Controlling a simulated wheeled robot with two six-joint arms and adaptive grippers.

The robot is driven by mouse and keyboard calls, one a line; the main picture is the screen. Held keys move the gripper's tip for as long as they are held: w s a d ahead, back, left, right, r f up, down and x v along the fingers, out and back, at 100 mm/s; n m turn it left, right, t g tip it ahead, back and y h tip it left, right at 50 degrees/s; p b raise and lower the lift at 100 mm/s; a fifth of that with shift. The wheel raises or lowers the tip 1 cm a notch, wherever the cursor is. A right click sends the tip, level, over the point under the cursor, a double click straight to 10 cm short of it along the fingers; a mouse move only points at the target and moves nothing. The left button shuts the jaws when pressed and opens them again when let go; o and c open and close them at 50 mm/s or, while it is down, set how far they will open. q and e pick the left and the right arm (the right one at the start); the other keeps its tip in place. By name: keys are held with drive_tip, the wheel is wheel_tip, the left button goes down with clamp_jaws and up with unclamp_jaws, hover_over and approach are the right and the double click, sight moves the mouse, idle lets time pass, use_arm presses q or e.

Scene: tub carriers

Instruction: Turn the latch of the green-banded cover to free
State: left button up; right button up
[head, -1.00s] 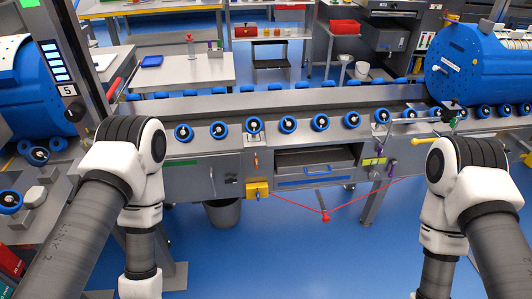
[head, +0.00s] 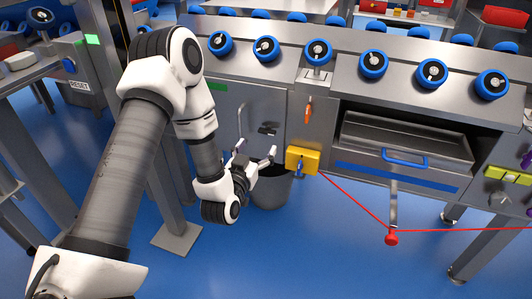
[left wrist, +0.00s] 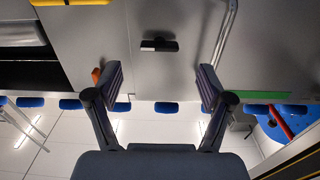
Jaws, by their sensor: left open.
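The green-banded cover (head: 225,110) is a grey panel on the conveyor's front, with a short green strip (head: 217,87) at its top. The strip also shows in the left wrist view (left wrist: 264,96), which looks upside down. A small black latch (head: 268,129) sits on the cover's right part, its bar roughly level; it also shows in the left wrist view (left wrist: 158,45). A bent metal bar handle (head: 240,120) is left of it. My left gripper (head: 256,154) is open and empty, just below and in front of the latch, apart from it. My right gripper is out of view.
A yellow box (head: 302,159) with a blue knob and a red cord (head: 355,202) is right of the gripper. An orange lever (head: 308,109) is above it. A grey bin (head: 272,190) stands behind the gripper. Open blue floor lies in front.

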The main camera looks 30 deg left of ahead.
sight(266, 134)
use_arm(q)
drive_tip(key=b+x, duration=0.1)
drive_tip(key=x, duration=0.6)
drive_tip(key=shift+d+r+b, duration=0.1)
drive_tip(key=shift+b, duration=0.25)
drive_tip(key=shift+s, duration=0.1)
drive_tip(key=c, duration=1.2)
